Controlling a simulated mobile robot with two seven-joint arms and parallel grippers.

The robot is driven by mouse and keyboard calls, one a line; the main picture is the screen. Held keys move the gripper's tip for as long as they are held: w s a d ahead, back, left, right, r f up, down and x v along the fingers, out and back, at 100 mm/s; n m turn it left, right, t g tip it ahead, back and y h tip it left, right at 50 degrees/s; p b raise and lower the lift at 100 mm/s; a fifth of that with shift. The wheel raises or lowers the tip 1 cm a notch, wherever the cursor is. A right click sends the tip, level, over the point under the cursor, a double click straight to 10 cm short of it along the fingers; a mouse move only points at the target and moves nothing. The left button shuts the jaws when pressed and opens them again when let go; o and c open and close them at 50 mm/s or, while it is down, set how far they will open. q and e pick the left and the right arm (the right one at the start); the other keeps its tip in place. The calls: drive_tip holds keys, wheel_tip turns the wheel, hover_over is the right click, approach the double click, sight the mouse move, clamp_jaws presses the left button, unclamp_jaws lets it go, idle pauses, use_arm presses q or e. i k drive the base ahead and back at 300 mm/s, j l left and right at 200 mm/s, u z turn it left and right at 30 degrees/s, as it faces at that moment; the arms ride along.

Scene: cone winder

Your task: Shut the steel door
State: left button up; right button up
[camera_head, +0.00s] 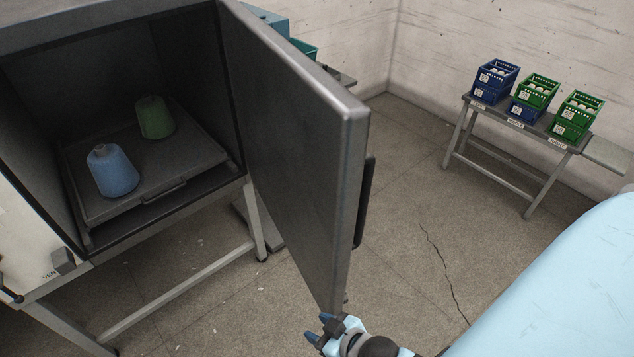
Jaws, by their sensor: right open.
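The steel door (295,150) stands wide open, hinged at the right side of the steel cabinet (235,100). Its dark handle (364,200) is on the outer face, near the free edge. Inside the cabinet, a blue yarn cone (113,172) and a green yarn cone (155,118) stand on a grey tray (190,158). My right gripper (322,328) is open and empty, just below the door's lower free corner. I cannot tell whether it touches the door. My left gripper is not in view.
A low table (545,140) at the back right bears blue crates (496,80) and green crates (575,115). The cabinet stands on metal legs (170,305). The floor (420,260) between door and table is clear, with a crack. Part of a teal bin (303,48) shows behind the door.

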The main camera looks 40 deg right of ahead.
sight(305, 135)
drive_tip(key=l, duration=0.5)
drive_tip(key=i+l, duration=0.15)
drive_tip(key=l, duration=0.35)
drive_tip(key=i+l, duration=0.15)
drive_tip(key=l, duration=0.15)
drive_tip(key=i+l+u, duration=0.1)
drive_tip(key=l, duration=0.25)
drive_tip(key=i+l, duration=0.15)
drive_tip(key=l, duration=0.15)
drive_tip(key=k+l, duration=0.1)
drive_tip(key=k, duration=0.3)
drive_tip(key=l+u, duration=0.25)
drive_tip(key=u, duration=0.25)
drive_tip(key=l+u, duration=0.25)
drive_tip(key=u, duration=0.2)
drive_tip(key=l+u, duration=0.25)
drive_tip(key=u, duration=0.25)
drive_tip(key=k+l+u, duration=0.15)
drive_tip(key=l, duration=0.2)
drive_tip(key=l+u, duration=0.15)
drive_tip(key=l, duration=0.2)
drive_tip(key=k+l+u, duration=0.15)
drive_tip(key=l, duration=0.15)
